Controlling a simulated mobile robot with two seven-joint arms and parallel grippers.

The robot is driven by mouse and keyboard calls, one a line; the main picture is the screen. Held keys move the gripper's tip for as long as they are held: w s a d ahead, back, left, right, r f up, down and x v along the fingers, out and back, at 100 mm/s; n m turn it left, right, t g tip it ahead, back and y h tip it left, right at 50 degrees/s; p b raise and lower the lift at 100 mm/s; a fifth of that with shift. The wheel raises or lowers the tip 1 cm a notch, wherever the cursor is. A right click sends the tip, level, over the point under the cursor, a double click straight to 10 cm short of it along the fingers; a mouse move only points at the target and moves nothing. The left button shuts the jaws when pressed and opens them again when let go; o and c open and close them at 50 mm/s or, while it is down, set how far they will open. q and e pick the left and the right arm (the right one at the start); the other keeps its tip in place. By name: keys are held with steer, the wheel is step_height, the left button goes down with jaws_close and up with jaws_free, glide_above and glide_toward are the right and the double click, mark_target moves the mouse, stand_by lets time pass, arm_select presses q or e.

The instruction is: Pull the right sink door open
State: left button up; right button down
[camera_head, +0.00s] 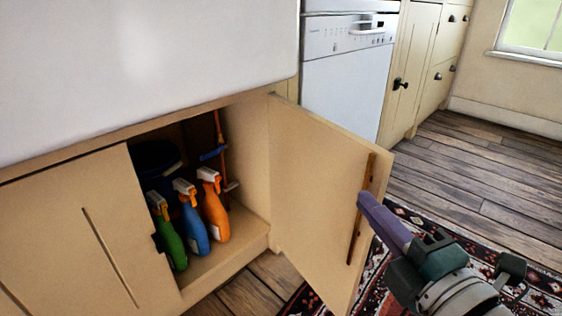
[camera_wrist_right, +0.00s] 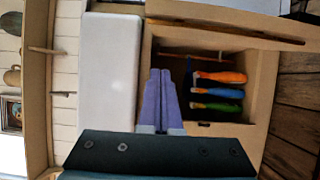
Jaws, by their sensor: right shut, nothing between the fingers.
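The right sink door (camera_head: 325,190) is a cream cabinet door and stands wide open in the head view. It carries a long wooden handle (camera_head: 361,208) on the face toward my right gripper (camera_head: 363,200). My right gripper has purple fingers, shut with nothing between them. Its fingertips show close to the handle; I cannot tell whether they touch. In the wrist view the shut fingers (camera_wrist_right: 160,80) point toward the open cabinet, and the door (camera_wrist_right: 235,17) shows edge-on along the top. My left gripper is not in view.
Inside the cabinet stand a green bottle (camera_head: 170,238), a blue bottle (camera_head: 195,222) and an orange bottle (camera_head: 216,215). The left sink door (camera_head: 95,235) is shut. A white dishwasher (camera_head: 345,85) stands behind the open door. A patterned rug (camera_head: 400,225) lies on the wooden floor.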

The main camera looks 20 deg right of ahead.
mark_target(359, 165)
steer(key=w+d+b, duration=0.1)
steer(key=w, duration=0.2)
steer(key=w+d+b, duration=0.1)
steer(key=w, duration=0.2)
steer(key=w+d+b, duration=0.2)
steer(key=w, duration=0.1)
steer(key=shift+w, duration=0.25)
steer(key=shift+d, duration=0.45)
steer(key=shift+r, duration=0.1)
